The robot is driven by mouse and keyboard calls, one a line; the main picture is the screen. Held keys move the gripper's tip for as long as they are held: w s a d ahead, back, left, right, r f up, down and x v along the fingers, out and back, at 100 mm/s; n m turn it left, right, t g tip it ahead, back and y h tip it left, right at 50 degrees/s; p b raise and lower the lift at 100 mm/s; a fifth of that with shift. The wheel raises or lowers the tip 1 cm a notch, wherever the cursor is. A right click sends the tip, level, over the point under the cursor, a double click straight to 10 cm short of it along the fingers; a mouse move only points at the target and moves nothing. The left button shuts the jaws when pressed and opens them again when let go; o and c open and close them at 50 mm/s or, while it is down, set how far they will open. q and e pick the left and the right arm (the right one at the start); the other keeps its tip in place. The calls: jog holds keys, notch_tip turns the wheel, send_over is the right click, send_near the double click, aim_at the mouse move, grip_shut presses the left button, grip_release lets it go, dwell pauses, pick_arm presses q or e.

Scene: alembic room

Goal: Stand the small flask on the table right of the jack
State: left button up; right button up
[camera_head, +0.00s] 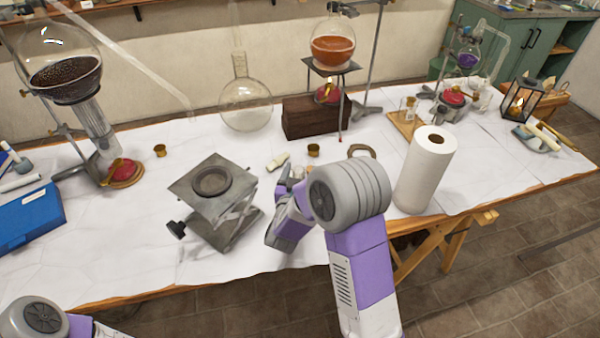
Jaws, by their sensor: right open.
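The jack (226,226) stands on the white-covered table left of centre, with a dark ring (211,181) on its top plate. My right gripper (290,179) is low over the table, just right of the jack; it is open, and its fingers are partly hidden by my wrist. I see no flask clearly between the fingers. No small flask can be made out for certain; one could be hidden behind my right arm. A clear round flask (245,105) with a tall neck stands behind the jack. My left gripper is out of view; only part of that arm shows at lower left.
A paper towel roll (425,172) stands right of my right arm. A dark wooden block (304,117) and a stand with an orange-filled flask (332,48) are behind. Small brass cups (160,150) lie about. A blue case (28,216) is at left. The front table strip is clear.

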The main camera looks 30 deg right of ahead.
jog(key=shift+r, duration=0.15)
jog(key=shift+s+a+r+p, duration=0.1)
jog(key=shift+s+a+p, duration=0.05)
jog(key=shift+p, duration=0.15)
jog(key=p+v, duration=0.1)
jog(key=v, duration=1)
jog(key=shift+s+a, duration=0.2)
jog(key=shift+s, duration=0.05)
jog(key=shift+s, duration=0.1)
